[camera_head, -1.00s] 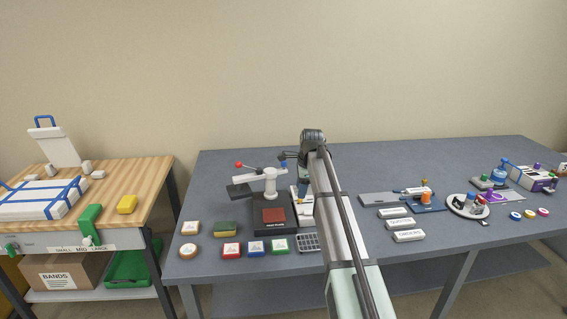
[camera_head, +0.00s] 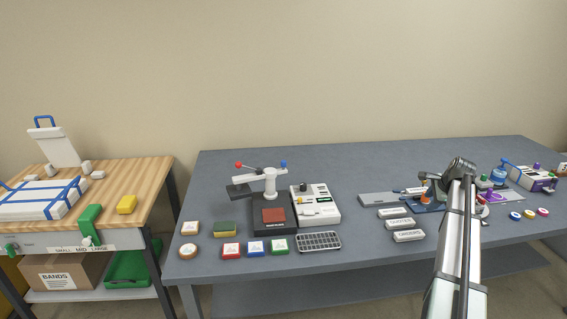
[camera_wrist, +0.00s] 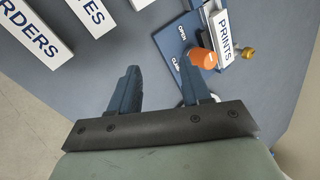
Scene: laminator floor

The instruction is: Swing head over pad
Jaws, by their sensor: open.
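The heat press stands on the grey table at center-left in the head view. Its dark flat head (camera_head: 240,190) hangs from a white swing arm (camera_head: 268,180) and is swung out to the left. The arm carries a red ball and a blue ball at its ends. The reddish-brown pad (camera_head: 273,215) lies uncovered on the black base (camera_head: 273,229). My gripper (camera_wrist: 158,75) is far to the right of the press, above the table near the blue clamp board. Its fingers are apart with nothing between them.
The blue clamp board (camera_wrist: 170,49) with an orange knob (camera_wrist: 204,58) and a PRINTS block (camera_wrist: 220,32) lies close by my gripper. White label blocks (camera_head: 409,236) lie to the left. A white control box (camera_head: 315,205) and grey grid tray (camera_head: 318,241) sit right of the press.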

